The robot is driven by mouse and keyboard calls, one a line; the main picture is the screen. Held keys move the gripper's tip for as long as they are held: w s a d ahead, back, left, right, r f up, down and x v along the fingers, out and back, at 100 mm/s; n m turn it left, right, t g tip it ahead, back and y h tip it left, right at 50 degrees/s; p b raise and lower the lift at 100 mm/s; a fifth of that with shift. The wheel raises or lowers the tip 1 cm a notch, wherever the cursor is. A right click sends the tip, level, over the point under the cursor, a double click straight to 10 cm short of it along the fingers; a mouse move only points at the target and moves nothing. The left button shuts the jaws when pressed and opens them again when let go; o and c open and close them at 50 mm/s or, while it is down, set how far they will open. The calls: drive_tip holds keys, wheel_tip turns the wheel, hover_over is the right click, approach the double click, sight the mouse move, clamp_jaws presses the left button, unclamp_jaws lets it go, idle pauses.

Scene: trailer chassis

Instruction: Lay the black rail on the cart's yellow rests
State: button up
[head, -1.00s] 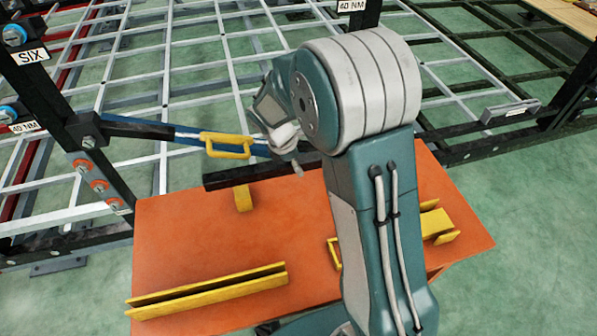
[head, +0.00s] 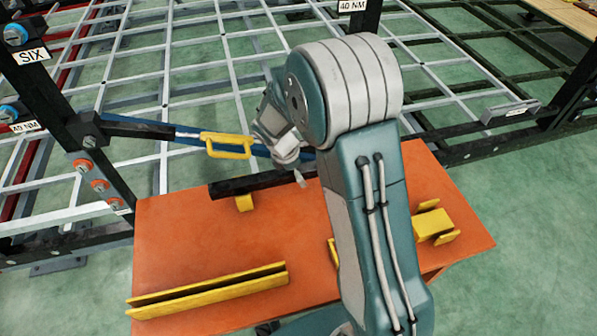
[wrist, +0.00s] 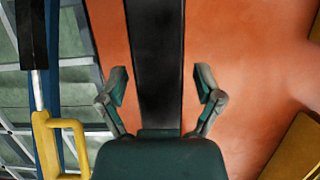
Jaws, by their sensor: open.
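The black rail (head: 235,187) lies above the orange cart top (head: 180,235) near its back edge. Its left end is over a small yellow rest (head: 244,203) and appears to sit on it; my arm hides the rail's right part. More yellow rests show at the right (head: 435,225), partly hidden. In the wrist view the rail (wrist: 155,60) runs lengthwise between the fingers of my gripper (wrist: 163,90). The fingers are spread wide, with a gap on each side of the rail. In the head view the fingertips are small and mostly hidden.
A long yellow channel (head: 210,290) lies at the cart's front left. A dark post (head: 50,110) stands left. A grey lattice frame (head: 200,70) fills the back.

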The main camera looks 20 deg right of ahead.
sight(285, 172)
drive_tip(key=v, duration=1.1)
drive_tip(key=shift+r, duration=0.65)
drive_tip(key=s+d+r+m+t+y, duration=0.1)
drive_tip(key=s+r+m+t+y, duration=0.1)
drive_tip(key=s+r+m, duration=0.4)
drive_tip(key=s+d+r+m+t+y, duration=0.1)
drive_tip(key=s+r+m, duration=0.5)
drive_tip(key=s+m, duration=0.6)
drive_tip(key=s+d+t, duration=0.1)
drive_tip(key=s+t, duration=0.1)
drive_tip(key=s, duration=0.3)
drive_tip(key=shift+d+r+t+y, duration=0.25)
drive_tip(key=shift+d+t+y, duration=0.05)
drive_tip(key=shift+y, duration=0.1)
